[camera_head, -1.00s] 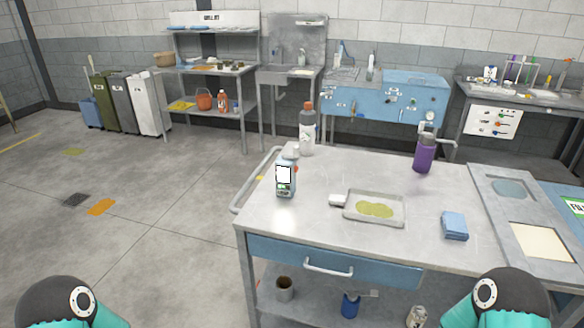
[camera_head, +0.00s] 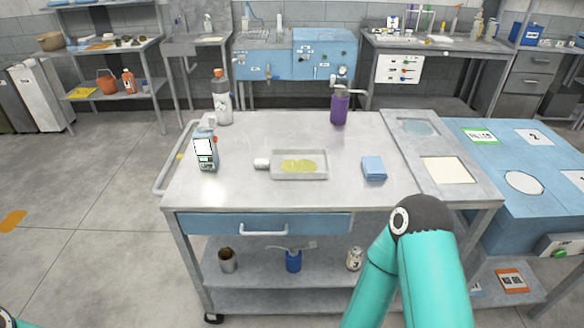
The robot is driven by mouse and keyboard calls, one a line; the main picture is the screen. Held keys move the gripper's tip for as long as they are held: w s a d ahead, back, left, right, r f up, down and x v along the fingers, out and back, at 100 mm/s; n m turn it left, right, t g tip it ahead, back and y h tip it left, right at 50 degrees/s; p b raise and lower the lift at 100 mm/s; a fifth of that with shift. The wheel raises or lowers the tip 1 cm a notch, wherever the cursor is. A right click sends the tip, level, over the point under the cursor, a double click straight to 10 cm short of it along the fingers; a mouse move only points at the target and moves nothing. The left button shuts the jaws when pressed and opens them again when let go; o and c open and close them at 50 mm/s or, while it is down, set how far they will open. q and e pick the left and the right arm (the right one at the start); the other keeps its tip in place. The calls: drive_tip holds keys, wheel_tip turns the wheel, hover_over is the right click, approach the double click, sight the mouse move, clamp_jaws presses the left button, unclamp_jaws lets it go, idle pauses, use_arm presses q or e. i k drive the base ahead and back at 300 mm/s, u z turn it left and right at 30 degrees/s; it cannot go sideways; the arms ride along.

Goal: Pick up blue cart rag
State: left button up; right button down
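The blue rag (camera_head: 374,168) is a small folded cloth lying flat on the right part of the metal cart top (camera_head: 240,190). It is uncovered, and nothing touches it from above. My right arm rises at the lower right, in front of the cart, with its dark joint below and to the right of the rag. The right gripper cannot be seen. Only a sliver of my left arm shows at the bottom left corner, and its gripper is out of view.
A shallow tray with yellowish liquid (camera_head: 318,178) lies left of the rag. A purple bottle (camera_head: 339,107) stands behind it. A grey panel (camera_head: 452,190) adjoins the cart's right side.

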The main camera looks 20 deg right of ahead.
sight(374, 167)
drive_tip(key=u, duration=5.55)
drive_tip(key=k, duration=1.05)
drive_tip(key=u, duration=5.85)
